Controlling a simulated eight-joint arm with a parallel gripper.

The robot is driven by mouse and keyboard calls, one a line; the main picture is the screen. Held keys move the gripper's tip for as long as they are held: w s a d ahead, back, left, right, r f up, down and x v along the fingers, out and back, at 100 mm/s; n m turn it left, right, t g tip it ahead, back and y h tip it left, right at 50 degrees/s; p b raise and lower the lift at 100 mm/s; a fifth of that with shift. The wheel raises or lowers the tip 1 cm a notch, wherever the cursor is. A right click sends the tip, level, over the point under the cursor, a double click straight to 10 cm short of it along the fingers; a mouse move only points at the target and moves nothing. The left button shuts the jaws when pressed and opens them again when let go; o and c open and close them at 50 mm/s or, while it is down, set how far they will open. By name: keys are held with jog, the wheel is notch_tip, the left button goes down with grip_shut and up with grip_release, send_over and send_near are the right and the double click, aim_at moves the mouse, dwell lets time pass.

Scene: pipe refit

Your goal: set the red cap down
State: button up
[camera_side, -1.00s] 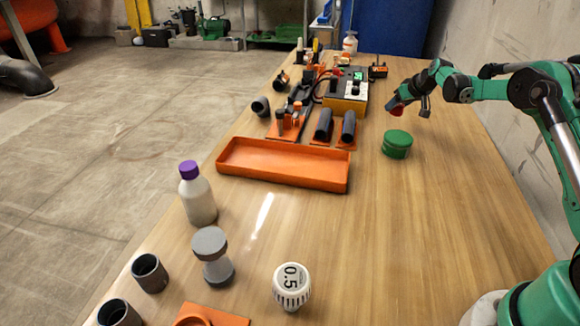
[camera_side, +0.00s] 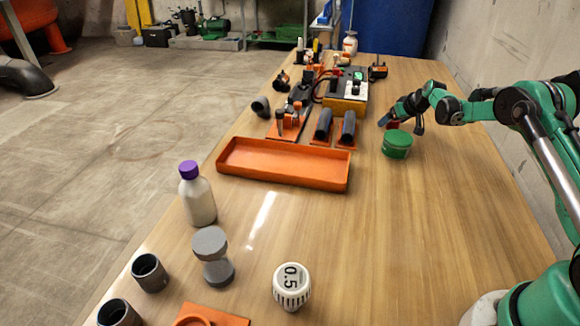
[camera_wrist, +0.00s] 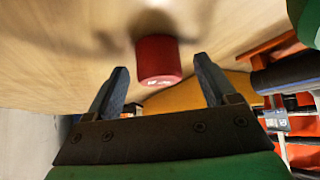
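The red cap (camera_wrist: 158,62) is in the wrist view, between and slightly beyond the tips of my gripper (camera_wrist: 161,72). The two dark fingers stand apart, with a visible gap on each side of the cap. The cap appears to rest on the wooden table. In the side view, my gripper (camera_side: 386,121) is low over the table, just behind the green container (camera_side: 397,146). Only a small part of the red cap (camera_side: 393,125) shows there, mostly hidden by the gripper and the container.
The orange tray (camera_side: 283,178) lies left of the green container. Black parts on orange bases (camera_side: 323,127) and a yellow-black box (camera_side: 346,105) stand to the left of my gripper. The table to the right of the green container is clear.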

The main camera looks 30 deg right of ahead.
jog(key=shift+s+r, duration=0.25)
jog(key=shift+r, duration=0.25)
jog(key=v, duration=1.1)
jog(key=s+a+r, duration=0.1)
jog(key=a+r, duration=0.3)
jog(key=a, duration=0.4)
jog(key=s+a+n+y, duration=0.1)
jog(key=s+a+n, duration=0.1)
jog(key=s+a, duration=1.2)
jog(key=a, duration=0.5)
jog(key=shift+s+y, duration=0.3)
jog(key=shift+y, duration=0.1)
